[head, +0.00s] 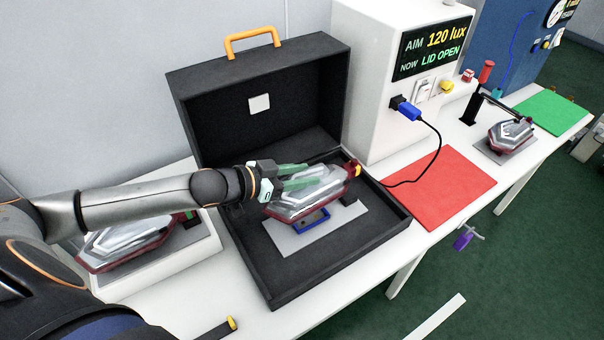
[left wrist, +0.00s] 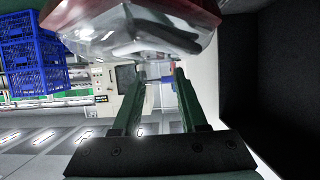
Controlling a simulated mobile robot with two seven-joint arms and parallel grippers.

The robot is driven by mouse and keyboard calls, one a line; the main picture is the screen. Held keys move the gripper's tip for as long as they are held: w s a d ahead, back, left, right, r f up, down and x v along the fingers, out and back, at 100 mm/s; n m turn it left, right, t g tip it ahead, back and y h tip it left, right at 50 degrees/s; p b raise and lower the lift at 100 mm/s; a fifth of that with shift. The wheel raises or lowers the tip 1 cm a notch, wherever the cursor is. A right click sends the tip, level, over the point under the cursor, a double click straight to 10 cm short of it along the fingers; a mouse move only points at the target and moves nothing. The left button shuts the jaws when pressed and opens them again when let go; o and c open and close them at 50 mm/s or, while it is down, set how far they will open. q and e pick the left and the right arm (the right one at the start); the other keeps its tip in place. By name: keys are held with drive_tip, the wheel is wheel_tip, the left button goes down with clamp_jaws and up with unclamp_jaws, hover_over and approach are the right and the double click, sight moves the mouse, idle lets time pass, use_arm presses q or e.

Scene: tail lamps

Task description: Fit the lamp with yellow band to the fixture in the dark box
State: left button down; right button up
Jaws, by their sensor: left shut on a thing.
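The dark box (head: 385,225) stands on the white table with its lid up. Inside it lies a grey plate with a blue bracket, the fixture (head: 312,222). A clear and dark-red lamp (head: 305,197) is over the fixture, with a yellow part at its right end that looks like the band. I cannot tell whether it touches the fixture. My left gripper (head: 305,178) reaches in from the left, its green fingers shut on this lamp. In the left wrist view the lamp (left wrist: 140,30) fills the top, above the fingers (left wrist: 160,80). My right gripper is out of view.
Another lamp (head: 130,245) lies on a white stand at left, partly behind my arm. A third lamp (head: 510,135) sits at right. A white cabinet (head: 375,115) shows "LID OPEN"; its cable runs near the box. A red mat (head: 440,185) is clear.

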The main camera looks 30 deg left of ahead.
use_arm(q)
drive_tip(key=shift+r, duration=0.1)
idle(0.3)
drive_tip(key=shift+f+b, duration=1.5)
drive_tip(key=shift+f, duration=1.35)
drive_tip(key=shift+p, duration=0.4)
drive_tip(key=shift+p, duration=0.35)
drive_tip(key=shift+f, duration=0.1)
